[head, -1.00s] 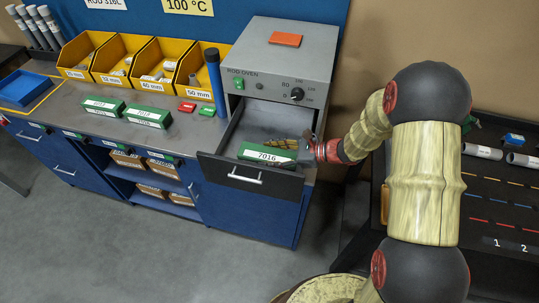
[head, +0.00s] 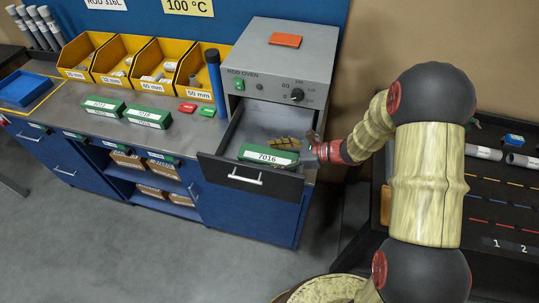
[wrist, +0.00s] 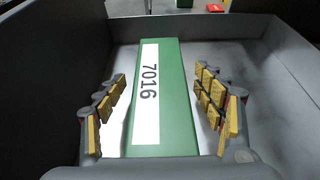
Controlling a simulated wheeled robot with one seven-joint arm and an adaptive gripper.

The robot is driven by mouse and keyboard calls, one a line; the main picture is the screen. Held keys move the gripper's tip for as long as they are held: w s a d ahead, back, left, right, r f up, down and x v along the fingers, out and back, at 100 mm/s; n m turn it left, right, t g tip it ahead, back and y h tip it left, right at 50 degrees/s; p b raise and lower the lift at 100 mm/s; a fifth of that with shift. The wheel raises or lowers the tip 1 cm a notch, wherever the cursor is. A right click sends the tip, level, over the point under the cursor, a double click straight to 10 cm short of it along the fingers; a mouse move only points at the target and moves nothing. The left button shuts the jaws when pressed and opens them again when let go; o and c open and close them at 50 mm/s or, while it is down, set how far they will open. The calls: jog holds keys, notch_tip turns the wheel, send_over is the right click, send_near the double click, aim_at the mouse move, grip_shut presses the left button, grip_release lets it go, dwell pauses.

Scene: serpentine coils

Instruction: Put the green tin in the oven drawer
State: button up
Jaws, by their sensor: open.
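The green tin (head: 267,155) with a white label reading 7016 lies in the open oven drawer (head: 249,180). In the wrist view the tin (wrist: 181,100) rests on the drawer's grey floor, with the drawer walls around it. My gripper (head: 290,146) is at the right side of the drawer, close to the tin.
The rod oven (head: 278,75) stands above the drawer. Two other green tins (head: 103,105) (head: 147,117) lie on the bench. Yellow bins (head: 160,64) stand behind them. A blue upright cylinder (head: 215,82) is left of the oven. A dark rack (head: 500,200) is at the right.

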jog(key=p+v, duration=0.2)
jog(key=v, duration=0.9)
jog(key=shift+d, duration=0.1)
